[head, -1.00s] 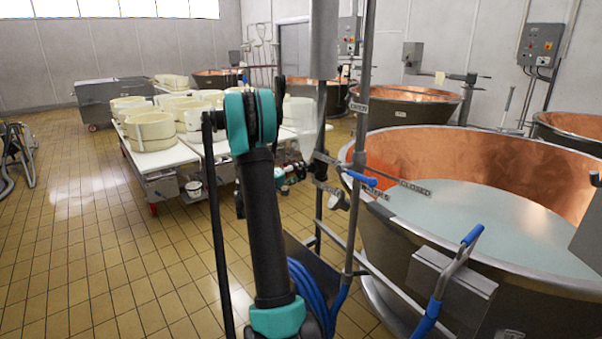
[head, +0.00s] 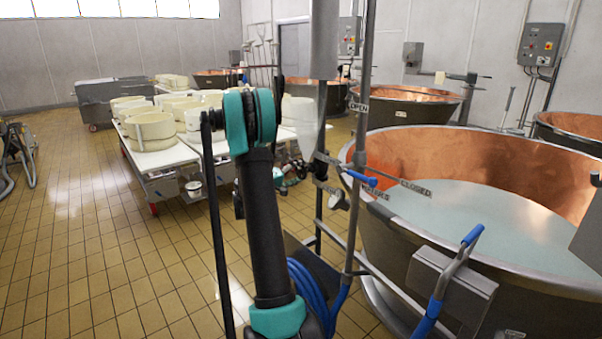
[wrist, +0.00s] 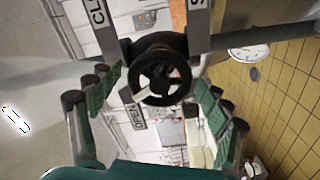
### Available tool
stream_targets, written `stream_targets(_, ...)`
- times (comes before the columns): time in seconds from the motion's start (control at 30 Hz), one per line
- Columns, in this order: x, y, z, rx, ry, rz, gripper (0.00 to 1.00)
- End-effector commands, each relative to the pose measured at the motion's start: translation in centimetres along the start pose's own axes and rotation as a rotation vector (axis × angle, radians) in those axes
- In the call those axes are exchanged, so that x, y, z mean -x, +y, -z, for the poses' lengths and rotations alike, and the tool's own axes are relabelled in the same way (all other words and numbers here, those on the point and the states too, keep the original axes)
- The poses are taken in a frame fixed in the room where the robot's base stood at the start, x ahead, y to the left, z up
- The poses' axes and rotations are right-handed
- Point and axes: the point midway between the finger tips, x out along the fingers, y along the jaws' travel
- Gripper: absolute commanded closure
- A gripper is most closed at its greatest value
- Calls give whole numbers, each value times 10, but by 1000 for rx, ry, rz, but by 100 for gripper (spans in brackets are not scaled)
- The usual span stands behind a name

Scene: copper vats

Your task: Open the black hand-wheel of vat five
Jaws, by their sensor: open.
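The black hand-wheel (wrist: 160,78) shows in the middle of the wrist view, a spoked ring on a dark hub. My gripper (wrist: 151,79) is open. Its green and black fingers stand to the left and right of the wheel, with the wheel seen between them; I cannot tell whether they touch it.
A vertical metal post (head: 361,150) and a blue-handled lever (head: 361,178) stand close to my arm. Another blue-handled lever (head: 455,270) is at the vat's front. White-topped tables (head: 160,160) with pale tubs are behind left.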

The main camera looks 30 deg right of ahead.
Motion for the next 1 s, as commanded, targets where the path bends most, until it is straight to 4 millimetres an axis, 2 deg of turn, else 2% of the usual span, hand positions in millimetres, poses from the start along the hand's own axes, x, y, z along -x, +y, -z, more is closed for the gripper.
stream_targets(0.4,79,0,1,0,3,2,22)
stream_targets(0.53,98,-1,0,0,3,1,22)
stream_targets(0.7,112,0,0,0,1,1,22)
stream_targets(1.0,114,0,0,0,0,0,22)
